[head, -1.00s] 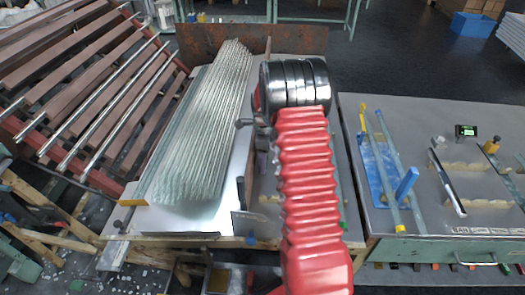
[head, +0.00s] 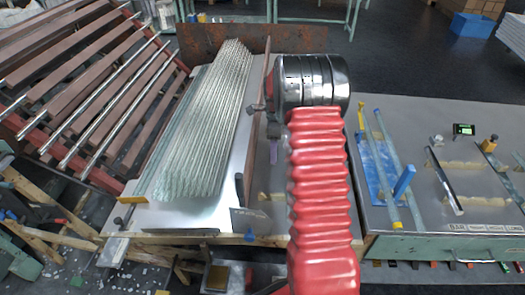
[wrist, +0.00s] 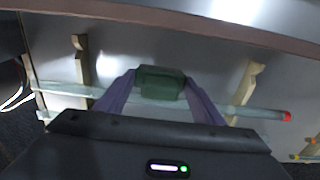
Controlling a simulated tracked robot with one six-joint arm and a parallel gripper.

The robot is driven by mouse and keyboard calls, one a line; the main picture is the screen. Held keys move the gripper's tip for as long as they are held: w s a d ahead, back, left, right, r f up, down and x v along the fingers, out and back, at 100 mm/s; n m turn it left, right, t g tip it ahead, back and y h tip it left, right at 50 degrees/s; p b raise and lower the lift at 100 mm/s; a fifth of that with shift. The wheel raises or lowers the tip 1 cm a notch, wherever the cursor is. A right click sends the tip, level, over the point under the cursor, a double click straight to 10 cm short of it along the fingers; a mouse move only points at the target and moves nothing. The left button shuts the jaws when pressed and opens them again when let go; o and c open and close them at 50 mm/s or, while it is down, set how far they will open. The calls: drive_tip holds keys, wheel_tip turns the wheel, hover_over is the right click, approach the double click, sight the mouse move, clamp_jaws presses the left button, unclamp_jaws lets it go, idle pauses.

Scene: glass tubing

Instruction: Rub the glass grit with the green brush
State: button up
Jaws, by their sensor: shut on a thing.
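In the wrist view my gripper (wrist: 159,88) has two purple fingers shut on a dark green block, the green brush (wrist: 162,75). The brush is above or against a pale glass tube (wrist: 245,113) with a red right end; I cannot tell whether they touch. The tube lies across two notched wooden supports. No glass grit can be made out; the brush and gripper body may hide it.
A large stack of glass tubes (head: 207,125) lies left of my arm, beyond an upright brown board (head: 240,190). A rusty panel (head: 225,38) stands behind. On the right, a workbench (head: 455,215) carries a blue board, tubes and wooden supports.

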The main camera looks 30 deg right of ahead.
drive_tip(key=shift+r, duration=1.5)
